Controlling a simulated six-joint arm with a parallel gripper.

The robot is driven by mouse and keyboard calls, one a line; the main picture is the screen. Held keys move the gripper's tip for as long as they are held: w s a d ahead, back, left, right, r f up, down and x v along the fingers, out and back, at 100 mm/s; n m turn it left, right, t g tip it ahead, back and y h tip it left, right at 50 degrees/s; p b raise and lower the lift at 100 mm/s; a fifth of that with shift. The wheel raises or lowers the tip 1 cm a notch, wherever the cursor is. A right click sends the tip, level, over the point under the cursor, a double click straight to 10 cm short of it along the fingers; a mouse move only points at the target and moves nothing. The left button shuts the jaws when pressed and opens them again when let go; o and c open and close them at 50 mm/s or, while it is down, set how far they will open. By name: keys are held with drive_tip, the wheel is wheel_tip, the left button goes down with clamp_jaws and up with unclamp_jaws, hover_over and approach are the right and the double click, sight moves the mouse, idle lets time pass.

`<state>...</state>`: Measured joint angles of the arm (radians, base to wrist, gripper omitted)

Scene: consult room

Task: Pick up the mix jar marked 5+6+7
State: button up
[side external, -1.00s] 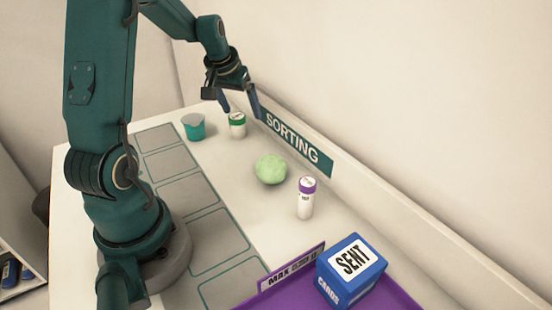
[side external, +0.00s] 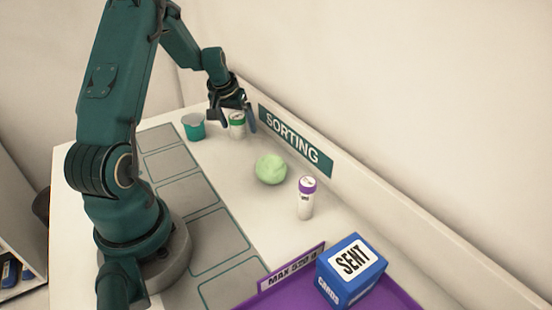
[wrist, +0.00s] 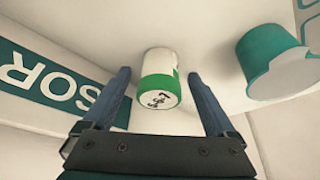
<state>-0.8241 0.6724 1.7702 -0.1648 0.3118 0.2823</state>
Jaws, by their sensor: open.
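A small white jar with a green band (side external: 237,131) stands upright on the far part of the white table. In the wrist view the jar (wrist: 158,82) shows its white lid with small dark characters, upside down and hard to read; they look like 5+6+7. My gripper (side external: 232,119) is open, with its fingers pointing down around the jar's top in the side view. In the wrist view my gripper (wrist: 159,76) has one blue finger on each side of the jar, with gaps between. I cannot tell how far down the fingers reach.
A teal cup with a grey lid (side external: 193,127) stands close left of the jar. A green ball (side external: 271,169) and a purple-capped tube (side external: 306,198) stand nearer the camera. A SORTING sign (side external: 292,139) is on the low back wall. A blue box (side external: 351,271) sits in a purple tray (side external: 398,296).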

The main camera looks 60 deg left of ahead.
drive_tip(key=shift+c, duration=0.4)
drive_tip(key=c, duration=1.4)
